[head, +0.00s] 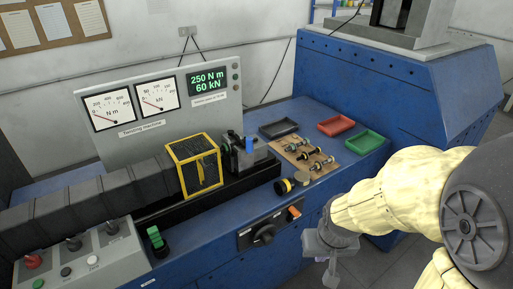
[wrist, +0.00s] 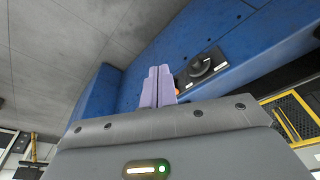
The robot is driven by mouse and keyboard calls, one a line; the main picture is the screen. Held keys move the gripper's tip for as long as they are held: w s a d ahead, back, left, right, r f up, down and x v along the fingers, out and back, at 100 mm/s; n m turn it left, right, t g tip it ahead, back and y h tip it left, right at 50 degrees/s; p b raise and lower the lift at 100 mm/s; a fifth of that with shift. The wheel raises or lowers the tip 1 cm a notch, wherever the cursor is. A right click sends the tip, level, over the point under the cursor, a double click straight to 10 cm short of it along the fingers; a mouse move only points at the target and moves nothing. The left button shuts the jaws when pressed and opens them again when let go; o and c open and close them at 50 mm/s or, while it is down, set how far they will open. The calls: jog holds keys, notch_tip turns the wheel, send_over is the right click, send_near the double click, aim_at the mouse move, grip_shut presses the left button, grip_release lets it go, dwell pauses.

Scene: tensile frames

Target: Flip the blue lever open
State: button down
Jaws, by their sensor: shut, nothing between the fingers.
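The blue lever (head: 249,145) is a small upright blue piece at the grey clamp (head: 236,158), just right of the yellow-framed guard, in the head view. My gripper (head: 331,276) hangs in front of the blue bench at the lower right, well away from the lever and lower than it. In the wrist view its two pale purple fingers (wrist: 158,86) are together with nothing between them. The lever cannot be made out in the wrist view.
The yellow-framed guard (head: 196,165) stands left of the clamp. A wooden board (head: 305,158) with metal pieces, a black tray (head: 279,129), a red tray (head: 336,125) and a green tray (head: 365,142) lie to the right. A black rotary knob (head: 264,234) is on the bench front.

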jog(key=shift+d, duration=0.1)
dwell(0.3)
jog(key=w+a+r+n+t+p, duration=0.1)
jog(key=w+a+n+t+p, duration=0.35)
jog(key=w, duration=0.75)
jog(key=w+a+r+n+t+p, duration=0.1)
jog(key=w+a+n+t, duration=0.1)
jog(key=w+a, duration=0.75)
jog(key=w+a+r+n+t+h+p, duration=0.1)
jog(key=w+a+n+t+h+p, duration=0.3)
jog(key=a, duration=0.6)
jog(key=w+n+t+h, duration=0.1)
jog(key=n+t+h, duration=0.1)
jog(key=n+t, duration=0.1)
jog(key=shift+w+a+r+t+p, duration=0.15)
jog(key=shift+w+r+t+p, duration=0.1)
jog(key=shift+w+t+p, duration=0.2)
jog(key=shift+n, duration=0.25)
